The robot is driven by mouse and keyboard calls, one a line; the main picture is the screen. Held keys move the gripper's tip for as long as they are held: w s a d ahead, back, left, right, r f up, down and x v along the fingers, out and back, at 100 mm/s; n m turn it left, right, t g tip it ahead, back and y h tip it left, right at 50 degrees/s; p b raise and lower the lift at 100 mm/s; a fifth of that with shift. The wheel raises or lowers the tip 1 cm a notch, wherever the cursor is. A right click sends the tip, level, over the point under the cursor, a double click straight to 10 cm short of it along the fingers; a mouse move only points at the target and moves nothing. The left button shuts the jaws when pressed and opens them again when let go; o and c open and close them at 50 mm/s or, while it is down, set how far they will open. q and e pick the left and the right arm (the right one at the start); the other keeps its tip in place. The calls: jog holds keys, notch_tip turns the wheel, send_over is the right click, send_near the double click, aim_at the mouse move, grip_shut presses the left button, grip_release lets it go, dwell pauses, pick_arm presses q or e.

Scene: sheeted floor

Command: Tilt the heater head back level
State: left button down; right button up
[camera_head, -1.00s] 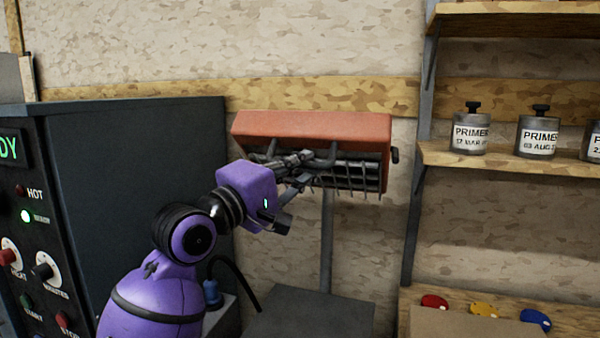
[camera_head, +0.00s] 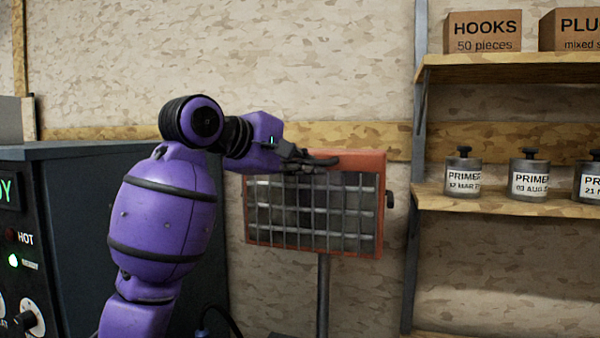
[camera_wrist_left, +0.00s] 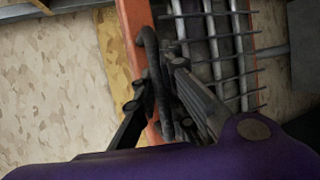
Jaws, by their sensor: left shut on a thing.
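The heater head (camera_head: 372,250) is an orange-red box with a wire grille over its front, on a grey post (camera_head: 323,290). In the head view its grille now faces me, nearly upright. My left gripper (camera_head: 322,161) is at the top edge of the head, shut on a dark bar handle there. In the left wrist view the handle (camera_wrist_left: 150,50) runs along the orange rim between the fingers (camera_wrist_left: 160,105), beside the grille (camera_wrist_left: 215,45). The fingers hide part of the handle. My right gripper is not in view.
A dark cabinet (camera_head: 100,190) with a lit panel and knobs stands at the left, close to my left arm. Shelves at the right hold primer cans (camera_head: 463,172) and a hooks box (camera_head: 482,31). The wall is close behind the heater.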

pick_arm(q)
jog(key=shift+w+r, duration=0.2)
jog(key=shift+r, duration=0.3)
jog(key=c, duration=1.8)
grip_release()
jog(key=shift+d, duration=0.1)
jog(key=v, duration=1.2)
